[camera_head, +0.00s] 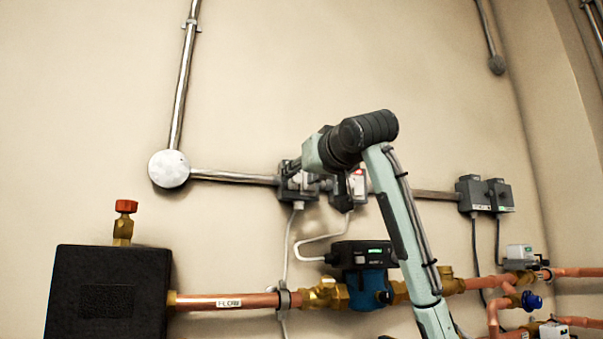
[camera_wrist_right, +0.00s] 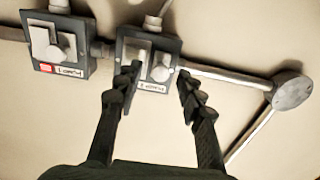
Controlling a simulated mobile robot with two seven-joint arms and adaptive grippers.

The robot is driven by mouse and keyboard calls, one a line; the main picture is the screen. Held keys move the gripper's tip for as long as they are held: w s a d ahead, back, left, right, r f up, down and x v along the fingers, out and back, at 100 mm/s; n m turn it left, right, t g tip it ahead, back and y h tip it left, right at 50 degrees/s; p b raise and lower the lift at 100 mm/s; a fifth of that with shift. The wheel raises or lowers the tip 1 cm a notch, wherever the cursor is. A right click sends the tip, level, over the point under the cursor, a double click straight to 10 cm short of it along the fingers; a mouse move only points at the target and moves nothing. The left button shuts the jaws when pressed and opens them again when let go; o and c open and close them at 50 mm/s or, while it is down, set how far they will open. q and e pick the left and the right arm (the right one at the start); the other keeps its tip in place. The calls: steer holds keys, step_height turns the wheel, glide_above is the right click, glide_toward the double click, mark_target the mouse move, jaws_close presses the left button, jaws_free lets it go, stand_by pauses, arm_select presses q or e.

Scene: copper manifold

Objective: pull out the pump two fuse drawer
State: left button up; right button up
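Two dark grey wall boxes with pale front parts sit side by side on the conduit. In the wrist view one box (camera_wrist_right: 143,40) is between and just beyond the fingertips of my right gripper (camera_wrist_right: 157,80); it has a pale plate, a round-ended knob (camera_wrist_right: 162,72) and a small label. The other box (camera_wrist_right: 85,62) has a similar knob and a red-marked label. I cannot read either label well enough to tell which is pump two. In the head view my right gripper (camera_head: 289,168) is at the left box (camera_head: 298,192). Its fingers are apart and hold nothing visible. My left gripper is out of view.
A round junction cover (camera_head: 169,169) joins the conduit at left. Below are a blue pump (camera_head: 367,289), a copper flow pipe (camera_head: 225,301) and a black box (camera_head: 108,295). Two more grey boxes (camera_head: 484,195) are on the right. White cables hang below the fuse boxes.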

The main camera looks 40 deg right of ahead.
mark_target(298, 177)
steer(key=shift+c, duration=0.4)
jaws_close()
steer(key=shift+s+a, duration=0.1)
steer(key=shift+s, duration=0.2)
steer(key=shift+v, duration=1.25)
steer(key=shift+w+f, duration=0.1)
